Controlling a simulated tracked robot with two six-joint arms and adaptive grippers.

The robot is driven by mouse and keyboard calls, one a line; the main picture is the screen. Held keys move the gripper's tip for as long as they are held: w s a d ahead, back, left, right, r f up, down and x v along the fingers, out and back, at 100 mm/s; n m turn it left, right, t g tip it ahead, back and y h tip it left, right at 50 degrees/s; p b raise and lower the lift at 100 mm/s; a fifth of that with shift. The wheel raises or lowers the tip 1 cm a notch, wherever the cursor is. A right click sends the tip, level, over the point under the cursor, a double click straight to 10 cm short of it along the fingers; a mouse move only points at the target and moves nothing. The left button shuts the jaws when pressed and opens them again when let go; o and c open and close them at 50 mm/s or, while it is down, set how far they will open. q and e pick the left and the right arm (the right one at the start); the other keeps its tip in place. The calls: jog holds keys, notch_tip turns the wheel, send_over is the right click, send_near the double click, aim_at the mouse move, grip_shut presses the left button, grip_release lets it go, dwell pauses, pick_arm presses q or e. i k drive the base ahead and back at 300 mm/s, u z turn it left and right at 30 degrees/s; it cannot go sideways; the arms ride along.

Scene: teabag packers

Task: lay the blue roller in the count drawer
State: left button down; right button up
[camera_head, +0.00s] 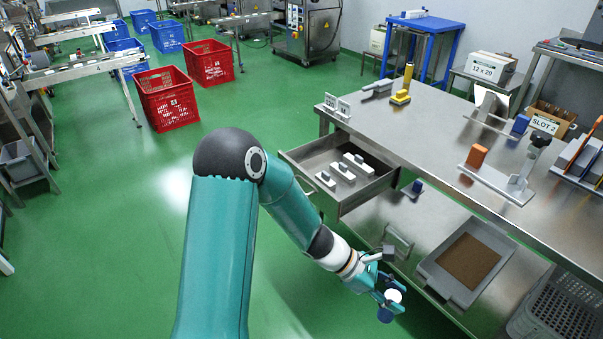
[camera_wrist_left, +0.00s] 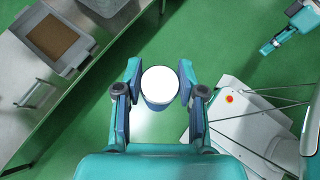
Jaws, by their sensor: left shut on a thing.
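My left gripper (camera_head: 388,298) is shut on the blue roller (camera_head: 393,296), out over the green floor in front of the bench. In the left wrist view the roller (camera_wrist_left: 159,86) shows a round white end and a blue side between the two fingers. The count drawer (camera_head: 368,193) is pulled open below the bench top, up and left of the gripper. Several white blocks with dark tops lie in it. My right gripper (camera_wrist_left: 270,47) seems to show at the top right of the left wrist view; its jaw opening is unclear.
The steel bench top (camera_head: 430,130) carries a yellow-handled tool (camera_head: 402,92), an orange block (camera_head: 476,156) on a holder and two small signs. A grey tray (camera_head: 440,283) with brown filling sits on the lower shelf, near a grey crate (camera_head: 560,308).

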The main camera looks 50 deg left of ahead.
aim_at(334, 180)
jog(key=u, duration=0.85)
jog(key=i, duration=1)
jog(key=z, duration=0.1)
